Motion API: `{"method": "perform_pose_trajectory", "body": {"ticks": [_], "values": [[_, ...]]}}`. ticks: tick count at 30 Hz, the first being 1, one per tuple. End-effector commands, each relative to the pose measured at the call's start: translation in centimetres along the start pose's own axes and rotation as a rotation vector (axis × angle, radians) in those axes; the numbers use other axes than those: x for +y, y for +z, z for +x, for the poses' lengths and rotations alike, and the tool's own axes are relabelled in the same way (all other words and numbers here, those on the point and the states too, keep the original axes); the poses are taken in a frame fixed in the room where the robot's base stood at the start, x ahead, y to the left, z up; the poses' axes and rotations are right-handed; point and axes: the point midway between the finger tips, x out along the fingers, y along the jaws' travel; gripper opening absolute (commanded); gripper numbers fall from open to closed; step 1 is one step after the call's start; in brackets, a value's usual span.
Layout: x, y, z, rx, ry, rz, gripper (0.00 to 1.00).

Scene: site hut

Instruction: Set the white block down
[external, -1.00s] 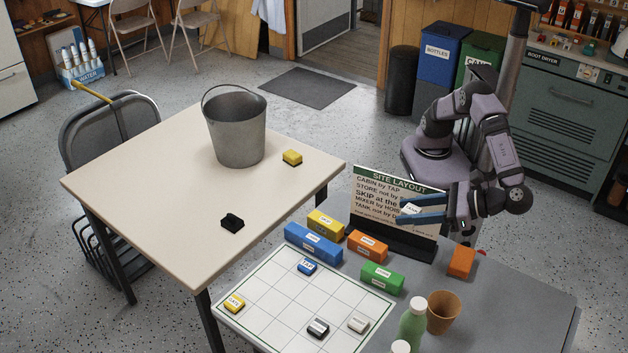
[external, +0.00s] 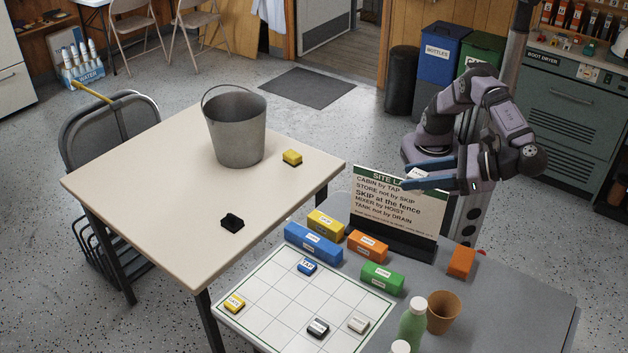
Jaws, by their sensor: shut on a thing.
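My gripper (external: 410,180) has blue fingers and is shut on a small white block (external: 417,173), held in the air in front of the top edge of the site layout sign (external: 398,205). The block's label is too small to read, and the fingers hide part of it. The white gridded board (external: 275,290) lies on the grey table below and to the left. On it are a blue TAP block (external: 307,266), a yellow block (external: 234,304), a black-and-white block (external: 318,328) and a whitish block (external: 358,325).
Yellow (external: 325,224), blue (external: 313,243), orange (external: 367,246) and green (external: 382,279) blocks line the board's far side. Another orange block (external: 461,262), a brown cup (external: 443,312) and a green bottle (external: 412,325) stand right. A cream table (external: 170,200) holds a bucket (external: 236,130).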

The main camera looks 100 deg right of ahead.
Motion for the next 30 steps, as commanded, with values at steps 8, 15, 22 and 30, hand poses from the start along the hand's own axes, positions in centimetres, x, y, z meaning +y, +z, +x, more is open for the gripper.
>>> {"method": "perform_pose_trajectory", "body": {"ticks": [8,15,22,30], "values": [[-0.4,0.4,4.0,0.0,-0.077,0.033,0.16],[-3.0,2.6,13.0,-0.001,-0.264,0.113,0.16],[-8.8,5.3,22.4,-0.001,-0.485,0.203,0.16],[-18.5,7.0,31.1,-0.001,-0.731,0.305,0.16]]}}
